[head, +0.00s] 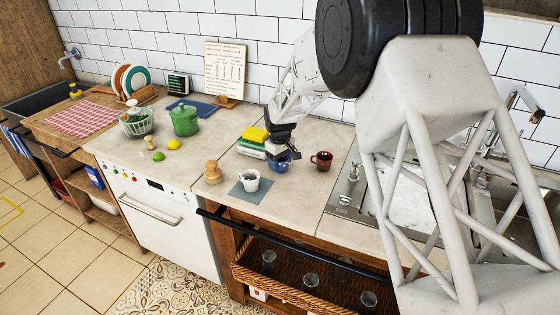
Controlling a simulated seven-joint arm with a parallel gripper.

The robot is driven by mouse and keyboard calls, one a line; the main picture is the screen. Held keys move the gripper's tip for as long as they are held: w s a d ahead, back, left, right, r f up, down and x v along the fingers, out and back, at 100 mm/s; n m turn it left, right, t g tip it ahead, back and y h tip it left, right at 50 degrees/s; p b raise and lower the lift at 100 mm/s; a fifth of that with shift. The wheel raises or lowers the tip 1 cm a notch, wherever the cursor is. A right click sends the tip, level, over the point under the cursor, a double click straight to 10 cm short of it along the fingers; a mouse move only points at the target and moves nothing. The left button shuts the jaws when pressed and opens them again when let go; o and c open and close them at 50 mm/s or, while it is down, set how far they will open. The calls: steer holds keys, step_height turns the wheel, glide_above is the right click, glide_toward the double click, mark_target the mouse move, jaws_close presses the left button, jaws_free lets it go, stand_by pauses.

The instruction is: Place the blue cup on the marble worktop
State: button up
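The blue cup (281,167) shows on the marble worktop (325,195), partly hidden by my gripper (283,156). My gripper points down right at the cup's top, with the arm coming in from the upper right. The fingertips are small and dark against the cup. I cannot tell whether they are open or shut on it, or whether the cup touches the worktop.
A dark red mug (322,160) stands just right of the cup. Yellow and green sponges or boxes (254,139) are stacked to its left. The sink (403,200) lies right.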

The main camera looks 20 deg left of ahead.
steer(key=o, duration=0.4)
steer(key=shift+o, duration=0.2)
steer(key=shift+r, duration=0.1)
step_height(320, 180, up, 12)
stand_by(0.5)
stand_by(0.5)
steer(key=shift+r, duration=0.1)
